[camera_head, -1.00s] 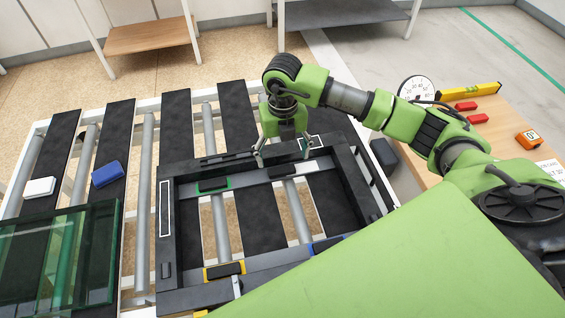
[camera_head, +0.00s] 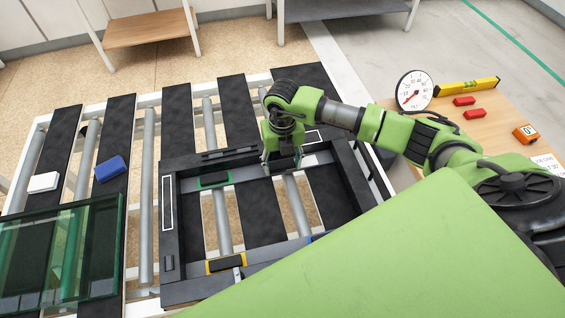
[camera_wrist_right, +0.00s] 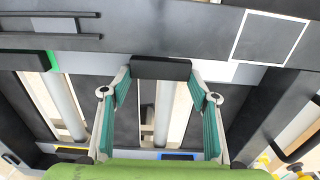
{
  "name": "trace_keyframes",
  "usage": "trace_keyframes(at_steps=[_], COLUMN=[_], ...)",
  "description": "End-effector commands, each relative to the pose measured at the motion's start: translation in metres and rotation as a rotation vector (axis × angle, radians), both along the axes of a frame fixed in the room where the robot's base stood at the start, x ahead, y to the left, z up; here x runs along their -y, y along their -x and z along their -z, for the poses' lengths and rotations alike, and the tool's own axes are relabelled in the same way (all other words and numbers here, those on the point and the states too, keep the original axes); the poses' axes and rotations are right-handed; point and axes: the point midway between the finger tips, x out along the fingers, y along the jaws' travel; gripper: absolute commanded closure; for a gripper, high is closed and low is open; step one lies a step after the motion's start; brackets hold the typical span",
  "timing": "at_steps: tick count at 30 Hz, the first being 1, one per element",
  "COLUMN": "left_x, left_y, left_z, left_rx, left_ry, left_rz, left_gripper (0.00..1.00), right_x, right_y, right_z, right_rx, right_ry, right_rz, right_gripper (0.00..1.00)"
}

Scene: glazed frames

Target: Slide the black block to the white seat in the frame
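The black block (camera_wrist_right: 160,68) lies on the inner ledge of the far side of the dark frame (camera_head: 170,240). My right gripper (camera_head: 283,163) is lowered over it. In the right wrist view its two fingertips (camera_wrist_right: 160,76) sit at the block's two ends and appear shut on it. The white seat (camera_wrist_right: 216,71) shows as a white strip on the same ledge, directly to the right of the block. In the head view the gripper hides most of the block. My left gripper is not in view.
Other black blocks sit at the green-edged seat (camera_head: 214,179) and yellow-edged seat (camera_head: 226,263) of the frame. Glass panes (camera_head: 60,250) stand at left, near a blue block (camera_head: 111,169) and a white block (camera_head: 43,182). A gauge (camera_head: 414,90) stands on the right table.

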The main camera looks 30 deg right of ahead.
Motion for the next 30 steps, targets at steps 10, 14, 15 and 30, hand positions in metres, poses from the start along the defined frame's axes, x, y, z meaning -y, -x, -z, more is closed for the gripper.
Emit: trace_keyframes(at_steps=[10, 14, 15, 30], left_x=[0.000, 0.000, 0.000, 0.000], left_y=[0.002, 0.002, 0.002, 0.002], left_z=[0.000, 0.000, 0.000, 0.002], left_rx=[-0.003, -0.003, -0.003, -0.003], left_ry=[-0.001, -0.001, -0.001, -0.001], left_rz=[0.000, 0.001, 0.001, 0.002], left_gripper=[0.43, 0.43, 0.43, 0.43], right_x=[0.001, 0.006, 0.008, 0.038], right_y=[0.000, 0.001, 0.002, 0.009], right_z=[0.000, 0.000, 0.000, 0.000], right_rx=[0.000, 0.000, 0.000, -0.001], right_ry=[0.000, 0.000, 0.000, 0.001], right_rz=[0.000, 0.002, 0.002, 0.001], right_gripper=[0.66, 0.66, 0.66, 0.66])
